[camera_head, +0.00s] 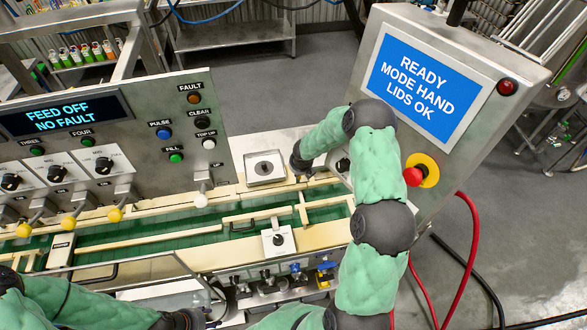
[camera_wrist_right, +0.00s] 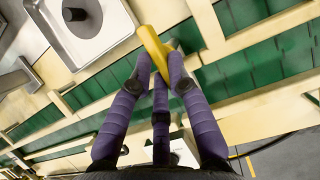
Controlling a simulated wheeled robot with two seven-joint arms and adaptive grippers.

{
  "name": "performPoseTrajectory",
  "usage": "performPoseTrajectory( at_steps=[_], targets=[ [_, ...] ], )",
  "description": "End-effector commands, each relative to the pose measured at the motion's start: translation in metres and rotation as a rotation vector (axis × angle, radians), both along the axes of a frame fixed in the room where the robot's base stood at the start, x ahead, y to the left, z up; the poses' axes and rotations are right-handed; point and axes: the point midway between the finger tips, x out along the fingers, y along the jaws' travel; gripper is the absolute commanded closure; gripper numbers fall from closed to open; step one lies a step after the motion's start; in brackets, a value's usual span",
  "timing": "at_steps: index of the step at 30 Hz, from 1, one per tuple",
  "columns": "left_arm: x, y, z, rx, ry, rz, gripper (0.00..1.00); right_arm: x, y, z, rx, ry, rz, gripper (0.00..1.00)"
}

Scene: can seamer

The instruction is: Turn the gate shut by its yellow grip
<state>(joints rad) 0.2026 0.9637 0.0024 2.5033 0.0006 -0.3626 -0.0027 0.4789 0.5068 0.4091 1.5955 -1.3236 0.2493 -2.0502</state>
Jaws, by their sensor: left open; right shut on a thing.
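The yellow grip (camera_wrist_right: 152,46) shows in the right wrist view, held between the purple fingers of my right gripper (camera_wrist_right: 160,75). In the head view my right gripper (camera_head: 300,163) is a dark shape over the far side of the conveyor, beside the square steel plate, and it hides the grip there. A short cream bar (camera_head: 303,208) lies across the green conveyor (camera_head: 240,230) just below this gripper; I cannot tell whether it is the gate. My left gripper (camera_head: 188,319) is open at the bottom edge, mostly cut off, away from the grip.
A steel plate with a dark knob (camera_head: 264,167) lies left of my right gripper. A screen panel (camera_head: 415,90) with a red stop button (camera_head: 412,176) stands to the right. A control panel (camera_head: 110,150) with several buttons stands left. A white knob box (camera_head: 278,240) sits at the conveyor's near edge.

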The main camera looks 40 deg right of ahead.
Motion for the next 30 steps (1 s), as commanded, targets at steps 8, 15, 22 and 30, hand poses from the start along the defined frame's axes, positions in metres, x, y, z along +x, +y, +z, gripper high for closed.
performPoseTrajectory(
  at_steps=[8,15,22,30],
  targets=[
    [0.000,0.000,0.001,0.000,0.000,0.000,0.55,0.001,-0.001,0.001,-0.002,-0.003,0.009,1.00],
    [0.000,0.000,0.001,0.000,0.000,0.000,0.55,0.001,-0.001,0.001,-0.003,-0.003,0.008,0.57],
    [0.000,0.000,0.001,0.000,0.000,0.000,0.55,0.000,-0.001,0.000,-0.002,-0.002,0.007,0.57],
    [0.000,0.000,0.001,0.000,0.000,0.000,0.55,-0.004,0.000,0.014,-0.002,-0.003,0.005,0.57]
  ],
)
